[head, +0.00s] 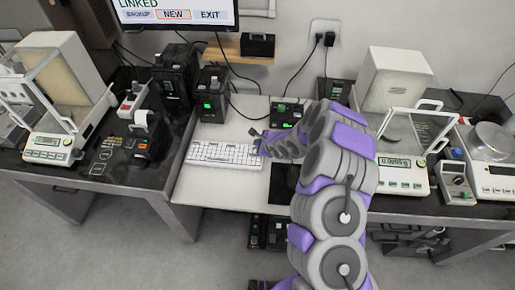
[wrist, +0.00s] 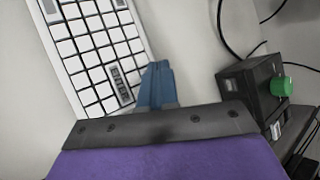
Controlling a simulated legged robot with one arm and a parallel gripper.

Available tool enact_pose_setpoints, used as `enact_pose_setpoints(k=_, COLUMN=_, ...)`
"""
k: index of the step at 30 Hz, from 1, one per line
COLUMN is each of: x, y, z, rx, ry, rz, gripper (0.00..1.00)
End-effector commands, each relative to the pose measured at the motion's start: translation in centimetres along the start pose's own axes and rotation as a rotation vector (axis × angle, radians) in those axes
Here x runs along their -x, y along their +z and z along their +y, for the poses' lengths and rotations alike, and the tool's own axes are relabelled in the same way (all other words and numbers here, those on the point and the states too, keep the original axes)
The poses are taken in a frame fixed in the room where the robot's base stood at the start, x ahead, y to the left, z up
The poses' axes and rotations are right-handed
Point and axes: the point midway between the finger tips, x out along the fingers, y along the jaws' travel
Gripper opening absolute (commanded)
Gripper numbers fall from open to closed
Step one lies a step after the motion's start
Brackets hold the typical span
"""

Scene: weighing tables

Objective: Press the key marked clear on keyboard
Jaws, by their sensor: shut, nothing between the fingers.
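A white keyboard (head: 222,154) lies on the pale middle desk in the head view. It also fills the upper left of the wrist view (wrist: 95,62). One key with a dark outline (wrist: 120,86) lies near its right edge in the wrist view; its lettering is too small to read. My gripper (head: 262,140) is at the right end of the keyboard in the head view. In the wrist view my gripper (wrist: 157,66) has its blue fingers shut and empty, with the tips beside the keyboard's right edge, just right of the outlined key. I cannot tell their height above it.
A screen (head: 175,12) shows LINKED, BACKUP, NEW and EXIT. A black box with a green knob (wrist: 268,90) stands right of my gripper in the wrist view. Balances (head: 50,148) (head: 402,175) stand on the side tables. The desk (head: 225,195) is bare in front of the keyboard.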

Motion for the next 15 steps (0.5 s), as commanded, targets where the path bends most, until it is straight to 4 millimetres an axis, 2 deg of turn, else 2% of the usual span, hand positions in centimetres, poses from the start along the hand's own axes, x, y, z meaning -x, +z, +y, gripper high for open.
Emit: enact_pose_setpoints(k=15, x=-0.39, y=-0.33, z=0.40, rx=0.002, ry=0.000, rz=-0.001, gripper=0.00)
